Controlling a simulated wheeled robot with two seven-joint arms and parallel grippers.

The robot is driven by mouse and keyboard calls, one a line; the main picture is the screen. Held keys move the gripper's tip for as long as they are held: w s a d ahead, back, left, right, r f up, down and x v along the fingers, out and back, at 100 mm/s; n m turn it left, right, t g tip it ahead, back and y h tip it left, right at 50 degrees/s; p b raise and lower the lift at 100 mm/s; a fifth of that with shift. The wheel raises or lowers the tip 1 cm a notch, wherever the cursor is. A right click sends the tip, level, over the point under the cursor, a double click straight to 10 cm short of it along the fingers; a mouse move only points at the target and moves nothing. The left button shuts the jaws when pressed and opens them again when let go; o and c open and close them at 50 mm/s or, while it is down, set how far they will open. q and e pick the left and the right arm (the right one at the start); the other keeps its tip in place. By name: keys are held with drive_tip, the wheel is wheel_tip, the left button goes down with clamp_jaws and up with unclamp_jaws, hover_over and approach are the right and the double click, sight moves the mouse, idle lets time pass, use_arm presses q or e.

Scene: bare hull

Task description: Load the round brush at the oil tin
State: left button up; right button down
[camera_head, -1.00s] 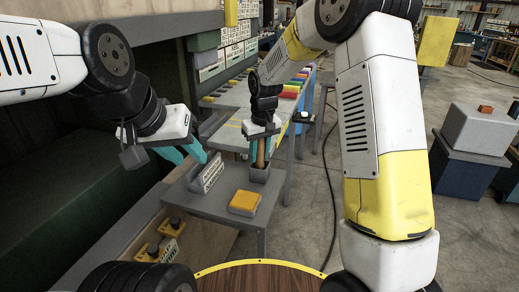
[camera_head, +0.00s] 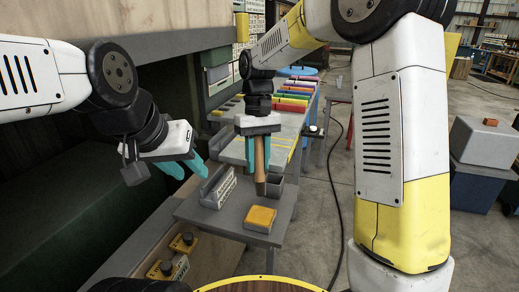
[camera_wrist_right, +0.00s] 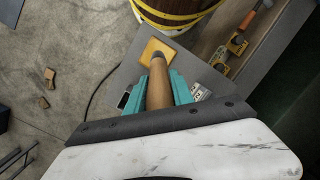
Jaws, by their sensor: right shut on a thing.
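The round brush has a brown wooden handle (camera_head: 260,155) and a dark round end (camera_head: 261,188). My right gripper (camera_head: 259,168) is shut on its handle and holds it upright, dark end down. The wrist view shows the handle (camera_wrist_right: 159,88) between the teal fingers. A grey open-topped square tin (camera_head: 277,188), which may be the oil tin, stands on the small grey table just right of the brush in the head view. Its contents are not visible, and I cannot tell exactly how high the brush is. My left gripper (camera_head: 187,170) is open and empty, left of the table.
A yellow-topped block (camera_head: 260,219) and a grey holder with a white labelled front (camera_head: 219,187) share the grey table (camera_head: 235,220). Yellow knobbed boxes (camera_head: 169,268) sit lower left. A bench with coloured bars (camera_head: 292,103) stands behind.

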drive_tip(key=shift+s+f, duration=0.15)
drive_tip(key=shift+f, duration=2.8)
drive_tip(key=shift+f, duration=0.75)
drive_tip(key=shift+r, duration=3.6)
